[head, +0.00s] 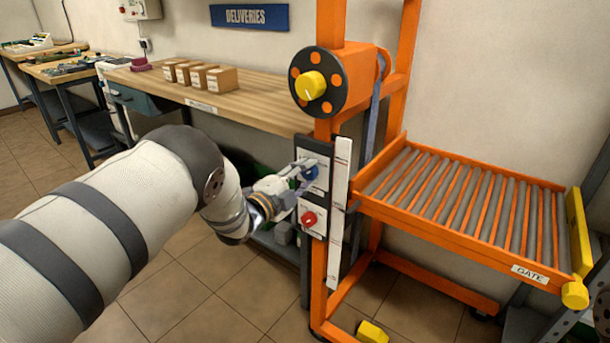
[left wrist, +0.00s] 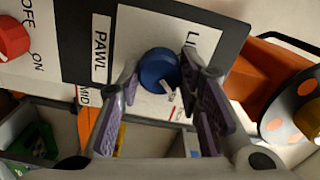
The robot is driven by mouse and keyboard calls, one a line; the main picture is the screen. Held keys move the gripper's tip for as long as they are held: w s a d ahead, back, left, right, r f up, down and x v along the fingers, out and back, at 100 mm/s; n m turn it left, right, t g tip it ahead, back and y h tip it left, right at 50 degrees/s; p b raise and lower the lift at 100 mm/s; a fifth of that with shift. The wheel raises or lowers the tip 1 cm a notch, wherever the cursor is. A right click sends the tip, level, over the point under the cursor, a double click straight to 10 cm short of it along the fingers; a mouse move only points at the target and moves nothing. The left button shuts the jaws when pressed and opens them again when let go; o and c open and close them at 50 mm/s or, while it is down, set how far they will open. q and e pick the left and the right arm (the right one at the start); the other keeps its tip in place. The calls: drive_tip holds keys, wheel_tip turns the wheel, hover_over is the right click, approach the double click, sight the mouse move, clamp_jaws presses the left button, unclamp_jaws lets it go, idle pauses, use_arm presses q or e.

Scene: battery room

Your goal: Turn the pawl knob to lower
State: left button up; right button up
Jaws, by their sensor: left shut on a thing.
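The blue pawl knob (head: 310,173) sits on a pale plate on the orange lift's post. In the left wrist view the blue knob (left wrist: 158,67) is beside the label "PAWL" (left wrist: 100,48). Its white pointer mark points down and slightly right in that view, away from the partly hidden label starting "LI". Another label position below the knob is mostly hidden by my fingers. My left gripper (head: 303,178) is shut on the blue knob, with one finger on each side of it.
A red OFF/ON knob (head: 309,219) sits just below the pawl plate. The orange lift carries a roller platform (head: 455,205) at right and a dark wheel with a yellow hub (head: 311,86) above. A wooden bench (head: 255,103) with small boxes stands behind.

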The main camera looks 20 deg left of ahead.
idle(0.4)
use_arm(q)
drive_tip(key=o, duration=1.1)
drive_tip(key=shift+o, duration=0.2)
drive_tip(key=shift+s, duration=0.1)
drive_tip(key=v, duration=1.2)
